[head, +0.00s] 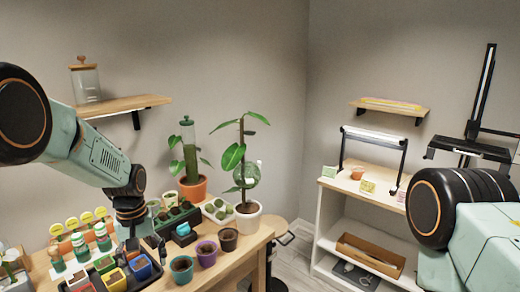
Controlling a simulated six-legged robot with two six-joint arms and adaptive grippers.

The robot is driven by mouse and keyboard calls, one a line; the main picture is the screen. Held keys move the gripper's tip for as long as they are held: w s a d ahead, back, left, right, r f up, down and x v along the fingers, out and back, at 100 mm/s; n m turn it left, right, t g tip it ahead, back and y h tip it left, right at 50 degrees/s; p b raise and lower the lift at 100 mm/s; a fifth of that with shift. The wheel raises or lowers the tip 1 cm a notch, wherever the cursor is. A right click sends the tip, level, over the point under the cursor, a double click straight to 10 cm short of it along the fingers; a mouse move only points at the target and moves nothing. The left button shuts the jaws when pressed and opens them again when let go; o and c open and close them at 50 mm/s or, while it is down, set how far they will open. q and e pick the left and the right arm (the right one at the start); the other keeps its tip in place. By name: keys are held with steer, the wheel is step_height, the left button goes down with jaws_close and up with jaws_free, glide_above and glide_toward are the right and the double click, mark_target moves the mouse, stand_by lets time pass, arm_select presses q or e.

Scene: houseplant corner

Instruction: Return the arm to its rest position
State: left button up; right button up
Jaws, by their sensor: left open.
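My left arm comes in from the left, and my left gripper (142,246) points down over the wooden table (238,265). It is open, and I see nothing held in it. Its fingertips are small and close above the crowded table, near a blue pot (141,268) and a dark seed tray (178,222). I cannot tell whether they touch anything. My right arm's upper links show at the right edge, but its gripper is out of view.
Small pots, such as a purple one (206,254) and a teal one (181,270), stand along the table front. A tall plant in a white pot (242,221) stands on the right. A wall shelf (122,106) is above. A white shelf unit (325,235) stands right.

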arm_select(q)
steer(key=s+d+f+m+t+b, duration=0.25)
steer(key=s+f, duration=0.35)
steer(key=f, duration=0.4)
steer(key=s+d+f+m+t+b, duration=0.15)
steer(key=s+f+b, duration=0.3)
steer(key=f, duration=0.55)
steer(key=s+f+g+b, duration=0.1)
steer(key=s+f+b, duration=0.2)
steer(key=s, duration=0.6)
steer(key=s+f+g+b, duration=0.1)
steer(key=s+f+b, duration=0.3)
steer(key=s+f, duration=0.4)
steer(key=s+d+f+g+b, duration=0.1)
steer(key=s+f, duration=0.4)
steer(key=s, duration=0.6)
steer(key=g+b, duration=0.1)
steer(key=b, duration=0.1)
steer(key=shift+s+f+b, duration=0.15)
steer(key=shift+s+b, duration=0.25)
steer(key=shift+s, duration=0.1)
